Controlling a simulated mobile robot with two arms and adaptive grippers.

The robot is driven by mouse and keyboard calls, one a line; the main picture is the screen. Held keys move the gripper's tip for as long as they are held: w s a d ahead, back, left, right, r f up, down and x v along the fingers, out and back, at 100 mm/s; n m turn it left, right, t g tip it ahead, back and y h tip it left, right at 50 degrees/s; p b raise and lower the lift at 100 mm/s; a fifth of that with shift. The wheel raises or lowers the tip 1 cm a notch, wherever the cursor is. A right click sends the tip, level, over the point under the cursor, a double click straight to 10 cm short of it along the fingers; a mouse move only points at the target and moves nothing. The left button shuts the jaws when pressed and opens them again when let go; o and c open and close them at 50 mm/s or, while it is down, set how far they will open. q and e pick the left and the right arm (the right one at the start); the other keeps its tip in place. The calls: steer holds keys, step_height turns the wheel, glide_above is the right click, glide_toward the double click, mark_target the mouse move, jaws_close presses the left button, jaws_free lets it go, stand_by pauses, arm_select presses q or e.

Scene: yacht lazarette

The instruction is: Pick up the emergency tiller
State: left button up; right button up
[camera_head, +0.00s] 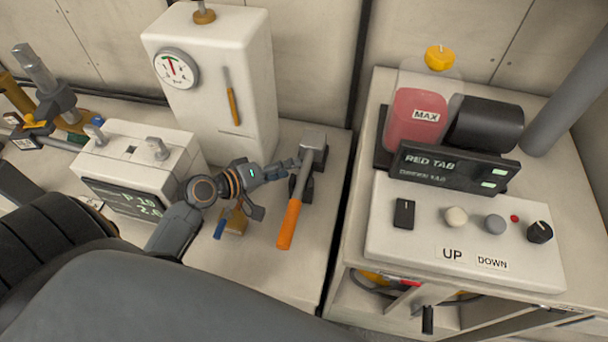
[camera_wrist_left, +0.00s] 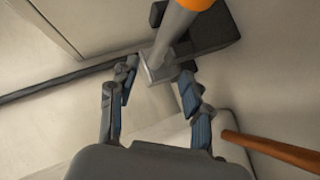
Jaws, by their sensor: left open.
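The emergency tiller (camera_head: 301,185) has an orange grip, a grey shaft and a square metal head, and rests with its head on a dark holder on the left bench. Its grip points toward the front of the bench. My left gripper (camera_head: 276,187) is open just left of the shaft, with one finger close to the tiller below its head. In the left wrist view the tiller (camera_wrist_left: 174,34) lies ahead of the open fingers (camera_wrist_left: 158,84), with its metal head near the gap between the fingertips. I cannot tell whether a finger touches it. My right gripper is not in view.
A white tank (camera_head: 210,70) with a gauge stands behind the gripper. A white box with a display (camera_head: 130,160) is to its left. A small blue-tipped item (camera_head: 233,221) lies below the gripper. Right of a gap is a control panel (camera_head: 465,225) with a red reservoir (camera_head: 415,118).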

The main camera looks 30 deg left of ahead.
mark_target(303, 164)
arm_select(q)
steer(key=p+x, duration=0.1)
steer(key=x, duration=0.4)
steer(key=shift+w+d, duration=0.2)
steer(key=shift+w, duration=0.2)
steer(key=shift+s, duration=0.1)
jaws_close()
steer(key=shift+r, duration=0.1)
